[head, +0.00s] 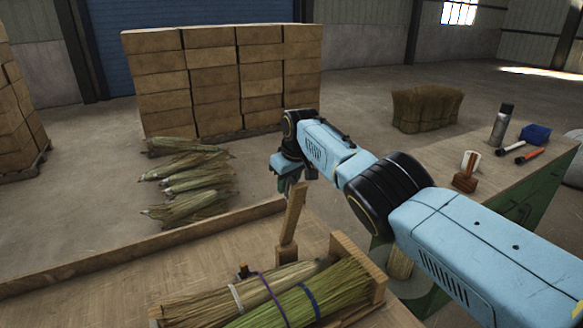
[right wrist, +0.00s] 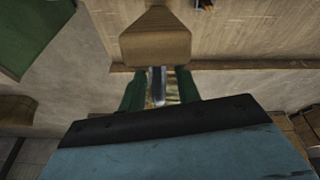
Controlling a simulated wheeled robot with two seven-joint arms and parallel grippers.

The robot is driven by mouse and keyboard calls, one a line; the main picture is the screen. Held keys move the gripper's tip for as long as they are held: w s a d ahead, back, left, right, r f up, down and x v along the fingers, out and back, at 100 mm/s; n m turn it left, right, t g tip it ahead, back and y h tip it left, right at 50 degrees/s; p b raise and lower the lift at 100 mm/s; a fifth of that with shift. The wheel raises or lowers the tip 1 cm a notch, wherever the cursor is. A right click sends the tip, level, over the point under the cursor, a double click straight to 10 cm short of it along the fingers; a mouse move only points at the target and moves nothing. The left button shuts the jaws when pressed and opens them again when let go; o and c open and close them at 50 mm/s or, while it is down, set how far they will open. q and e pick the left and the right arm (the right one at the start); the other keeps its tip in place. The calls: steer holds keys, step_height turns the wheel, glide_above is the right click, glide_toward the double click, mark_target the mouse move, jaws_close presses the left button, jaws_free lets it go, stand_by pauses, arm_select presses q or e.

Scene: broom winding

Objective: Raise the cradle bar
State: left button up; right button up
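The wooden cradle bar (head: 292,222) stands nearly upright, leaning slightly, at the far edge of the bench beside the cradle. My right gripper (head: 286,183) is at its top end, pointing down. In the right wrist view the bar's broad end (right wrist: 155,45) shows just beyond the green fingertips (right wrist: 160,86), which are apart with a gap between them. I see no wood between the fingers; whether they touch the bar is unclear. The cradle's end board (head: 357,262) stands at the right end of banded straw bundles (head: 270,295). My left gripper is not in view.
Straw bundles (head: 195,185) lie on the floor behind the bench. Stacked boxes (head: 215,85) stand farther back.

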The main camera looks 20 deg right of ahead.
steer(key=shift+s+r+p, duration=0.15)
steer(key=shift+r+p, duration=0.3)
steer(key=shift+r, duration=0.25)
steer(key=shift+p+v, duration=0.5)
steer(key=shift+v, duration=0.35)
steer(key=b+v, duration=0.1)
steer(key=v, duration=0.9)
steer(key=shift+s, duration=0.1)
